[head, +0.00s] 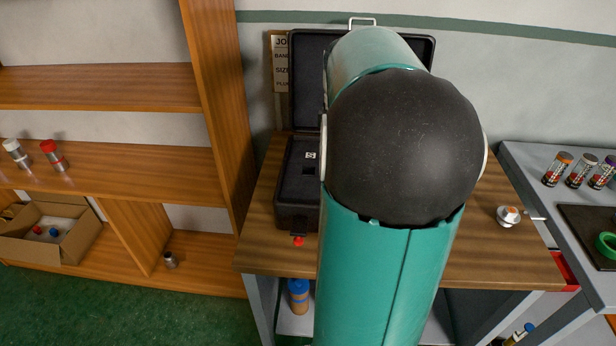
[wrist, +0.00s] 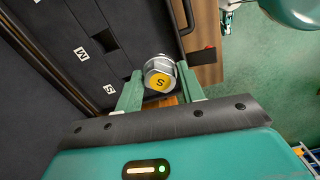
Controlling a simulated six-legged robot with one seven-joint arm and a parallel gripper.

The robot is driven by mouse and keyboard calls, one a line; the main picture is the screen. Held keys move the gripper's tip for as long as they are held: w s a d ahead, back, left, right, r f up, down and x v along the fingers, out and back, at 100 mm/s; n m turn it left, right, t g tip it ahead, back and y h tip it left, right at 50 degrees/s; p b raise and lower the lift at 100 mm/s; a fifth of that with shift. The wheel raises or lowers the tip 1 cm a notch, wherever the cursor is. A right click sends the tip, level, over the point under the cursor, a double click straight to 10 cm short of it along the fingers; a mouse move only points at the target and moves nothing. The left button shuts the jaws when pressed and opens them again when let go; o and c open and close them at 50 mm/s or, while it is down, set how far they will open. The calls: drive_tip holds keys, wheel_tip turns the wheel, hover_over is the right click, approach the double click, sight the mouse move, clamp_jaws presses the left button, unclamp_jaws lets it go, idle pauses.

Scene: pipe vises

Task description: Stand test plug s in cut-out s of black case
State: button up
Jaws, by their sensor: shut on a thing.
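Test plug s (wrist: 160,80) is a silver metal cylinder with a yellow disc marked S facing the wrist camera. My gripper (wrist: 160,88) is shut on it, one green finger on each side. In the head view my arm hides the gripper and the plug. The black case (head: 298,212) stands open on the wooden bench, lid up against the wall. A white S label (head: 311,155) and a dark square cut-out (head: 308,171) show in its left part; my arm covers the rest. In the wrist view the case's dark foam (wrist: 60,75) with white lettered labels lies left of the plug.
A grey table (head: 525,190) at right holds several small jars. A wooden shelf (head: 100,85) stands at left, with a cardboard box (head: 75,245) low down.

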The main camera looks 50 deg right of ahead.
drive_tip(key=shift+s+d, duration=0.1)
drive_tip(key=shift+s, duration=0.15)
drive_tip(key=shift+w+d+f, duration=0.7)
drive_tip(key=shift+w+f, duration=1.45)
drive_tip(key=shift+w, duration=0.1)
drive_tip(key=shift+w+d+f, duration=0.7)
drive_tip(key=shift+w+f, duration=1.5)
drive_tip(key=shift+w, duration=0.1)
drive_tip(key=shift+w+d+f, duration=0.7)
drive_tip(key=shift+w+f, duration=1.45)
drive_tip(key=shift+w, duration=0.1)
drive_tip(key=shift+f, duration=0.2)
drive_tip(key=o, duration=1.1)
drive_tip(key=shift+r, duration=0.1)
wheel_tip(320, 180, up, 12)
drive_tip(key=shift+r, duration=0.15)
